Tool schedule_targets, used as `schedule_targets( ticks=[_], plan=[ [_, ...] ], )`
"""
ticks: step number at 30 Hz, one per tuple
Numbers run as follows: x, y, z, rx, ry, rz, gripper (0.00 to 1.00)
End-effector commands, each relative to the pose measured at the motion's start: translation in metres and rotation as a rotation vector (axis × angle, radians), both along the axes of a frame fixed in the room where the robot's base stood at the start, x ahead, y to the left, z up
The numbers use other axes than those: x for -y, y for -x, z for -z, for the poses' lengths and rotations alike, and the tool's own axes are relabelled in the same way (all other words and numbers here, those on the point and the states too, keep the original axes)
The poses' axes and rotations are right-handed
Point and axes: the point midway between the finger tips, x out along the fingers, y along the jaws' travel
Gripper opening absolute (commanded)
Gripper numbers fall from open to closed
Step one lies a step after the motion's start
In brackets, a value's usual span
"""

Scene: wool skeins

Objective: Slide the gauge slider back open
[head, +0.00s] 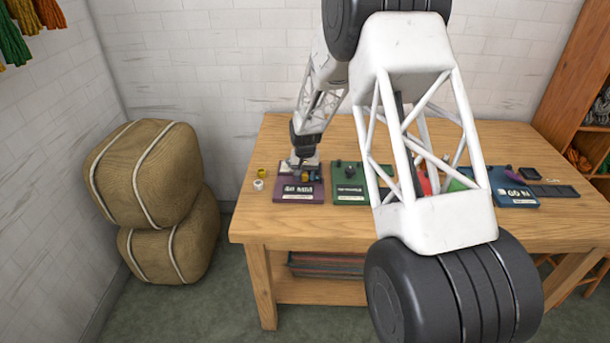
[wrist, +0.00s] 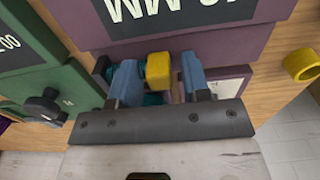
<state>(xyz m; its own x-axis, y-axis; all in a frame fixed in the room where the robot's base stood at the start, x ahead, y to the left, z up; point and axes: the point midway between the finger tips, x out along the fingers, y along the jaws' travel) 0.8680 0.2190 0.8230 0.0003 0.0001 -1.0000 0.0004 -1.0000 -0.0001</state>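A purple gauge board (head: 300,195) lies at the left end of the wooden table, with a dark label. It fills the upper middle of the wrist view (wrist: 235,45), its label upside down. A yellow block (wrist: 158,70), which looks like the slider's knob, stands at the board's edge. My gripper (wrist: 160,82) has its two blue fingers apart on either side of this block. The left finger is close to it and a small gap shows at the right finger. In the head view my gripper (head: 309,175) is down over the board. The slider's track is mostly hidden.
A green board (head: 350,195) with a dark knob (wrist: 42,105) lies close beside the purple one. A yellow ring (head: 262,172) and a white ring (head: 258,184) lie on the other side. A blue board (head: 514,197) is farther right. My arm hides the table's middle.

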Motion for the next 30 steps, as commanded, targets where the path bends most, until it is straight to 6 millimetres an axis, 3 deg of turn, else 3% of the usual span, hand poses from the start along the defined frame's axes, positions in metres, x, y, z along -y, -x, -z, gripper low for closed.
schedule_targets(
  ticks=[1, 8, 28, 29, 30],
  plan=[
    [0.000, 0.000, 0.000, 0.000, 0.000, 0.000, 0.35],
    [0.000, 0.000, 0.000, 0.000, 0.000, 0.000, 0.00],
    [-0.015, 0.000, 0.000, 0.000, 0.000, -0.001, 0.00],
    [-0.015, 0.000, 0.000, 0.000, -0.001, -0.001, 0.27],
    [-0.015, 0.000, 0.000, 0.000, 0.000, -0.001, 0.33]
  ],
)
